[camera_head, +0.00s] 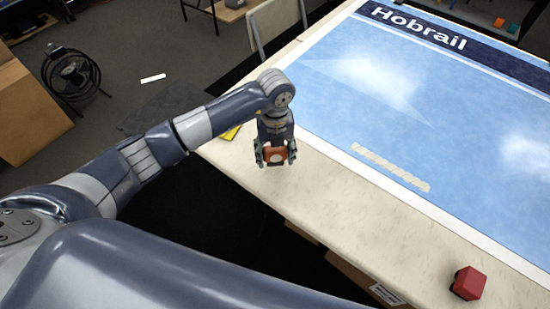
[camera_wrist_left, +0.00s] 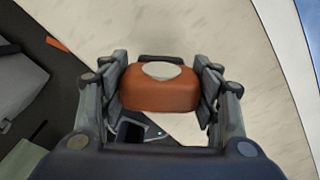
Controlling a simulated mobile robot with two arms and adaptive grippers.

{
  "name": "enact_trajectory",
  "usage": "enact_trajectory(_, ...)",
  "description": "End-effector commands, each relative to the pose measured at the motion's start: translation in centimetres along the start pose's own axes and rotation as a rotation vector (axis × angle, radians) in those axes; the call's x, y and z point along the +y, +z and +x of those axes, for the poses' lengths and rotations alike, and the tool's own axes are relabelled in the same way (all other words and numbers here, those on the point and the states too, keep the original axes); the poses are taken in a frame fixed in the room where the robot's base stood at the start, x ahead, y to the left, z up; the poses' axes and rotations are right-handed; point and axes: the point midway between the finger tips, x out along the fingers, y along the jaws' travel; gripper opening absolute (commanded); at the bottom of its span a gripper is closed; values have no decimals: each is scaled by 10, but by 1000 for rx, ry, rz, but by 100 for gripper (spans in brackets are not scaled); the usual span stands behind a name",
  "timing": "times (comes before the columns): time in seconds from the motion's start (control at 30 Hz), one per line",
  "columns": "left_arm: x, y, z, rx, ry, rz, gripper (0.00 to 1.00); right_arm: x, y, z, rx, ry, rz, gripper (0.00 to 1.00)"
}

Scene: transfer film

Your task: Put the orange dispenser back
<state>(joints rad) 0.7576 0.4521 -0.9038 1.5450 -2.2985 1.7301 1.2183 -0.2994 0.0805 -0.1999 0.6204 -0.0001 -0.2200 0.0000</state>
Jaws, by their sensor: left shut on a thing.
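The orange dispenser (camera_head: 276,155) is held between the fingers of my left gripper (camera_head: 275,154), over the near edge of the table (camera_head: 236,170) in the head view. In the left wrist view the orange dispenser (camera_wrist_left: 158,92) fills the space between both fingers of the left gripper (camera_wrist_left: 160,90), with a pale oval patch on its upper face. I cannot tell whether it touches the tabletop. The right gripper is not in view.
A blue "Hobrail" sheet (camera_head: 400,110) covers most of the table. A red block-like object (camera_head: 468,283) stands at the table's lower right edge. A yellow item (camera_head: 231,133) lies behind my arm. A chair (camera_head: 277,25) stands at the far side. The pale border near the gripper is mostly clear.

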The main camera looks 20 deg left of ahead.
Motion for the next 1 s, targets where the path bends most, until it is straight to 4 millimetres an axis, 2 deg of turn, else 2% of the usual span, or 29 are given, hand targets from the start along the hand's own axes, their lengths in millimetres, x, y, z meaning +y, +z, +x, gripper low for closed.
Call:
enact_trajectory(0.13, 0, 2, 5, 2, 1, -1, 35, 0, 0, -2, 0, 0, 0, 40)
enact_trajectory(0.37, 0, 2, 33, 2, 1, -1, 35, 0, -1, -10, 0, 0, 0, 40)
enact_trajectory(0.73, 0, 3, 40, -1, 0, 0, 35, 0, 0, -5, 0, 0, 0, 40)
enact_trajectory(0.77, 0, 2, 39, -1, 0, 0, 62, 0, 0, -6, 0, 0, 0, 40)
enact_trajectory(0.83, 0, 2, 39, -1, 0, 0, 78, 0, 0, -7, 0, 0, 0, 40)
enact_trajectory(1.0, 0, 2, 38, 0, 0, 0, 78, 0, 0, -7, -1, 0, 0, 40)
